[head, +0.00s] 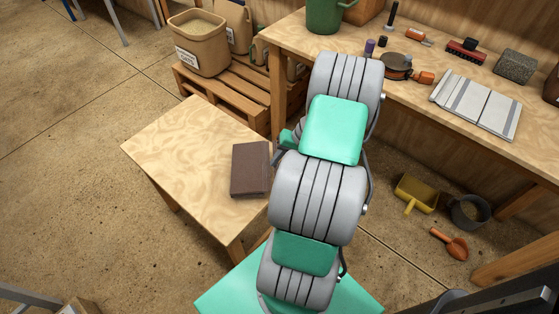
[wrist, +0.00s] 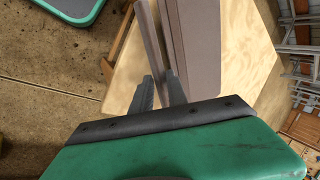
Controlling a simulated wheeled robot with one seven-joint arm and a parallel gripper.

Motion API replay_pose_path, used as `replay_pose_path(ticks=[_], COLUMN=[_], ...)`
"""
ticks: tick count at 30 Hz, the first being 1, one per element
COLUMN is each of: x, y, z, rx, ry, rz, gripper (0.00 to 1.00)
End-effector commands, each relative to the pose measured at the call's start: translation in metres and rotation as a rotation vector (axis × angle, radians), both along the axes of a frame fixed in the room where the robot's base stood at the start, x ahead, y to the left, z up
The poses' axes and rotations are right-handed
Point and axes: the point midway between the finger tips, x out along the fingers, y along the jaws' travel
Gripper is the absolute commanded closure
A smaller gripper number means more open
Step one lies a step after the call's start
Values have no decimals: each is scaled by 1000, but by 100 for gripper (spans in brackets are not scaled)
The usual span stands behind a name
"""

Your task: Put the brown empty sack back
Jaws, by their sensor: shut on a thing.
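The brown empty sack (head: 251,169) is a flat, folded dark brown rectangle at the right side of the small wooden table in the head view. It also shows in the wrist view (wrist: 206,50), with a narrow strip standing apart along its left side. My gripper (wrist: 160,86) is shut on that strip near its lower end. In the head view my arm hides the gripper. I cannot tell whether the sack rests on the table or is slightly raised.
The small table (head: 190,145) is otherwise bare. A wooden pallet (head: 228,96) behind it bears an open tan sack (head: 198,45) and other sacks. The workbench (head: 415,115) at right holds tools and a striped folded cloth (head: 476,104). A yellow dustpan (head: 416,193) lies below.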

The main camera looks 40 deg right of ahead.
Motion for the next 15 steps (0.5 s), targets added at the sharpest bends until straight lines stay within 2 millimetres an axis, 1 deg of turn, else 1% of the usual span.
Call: replay_pose_path(ticks=[15], x=[0], y=[0], z=[-11], rx=[0], ry=[0], rz=[0], gripper=[100])
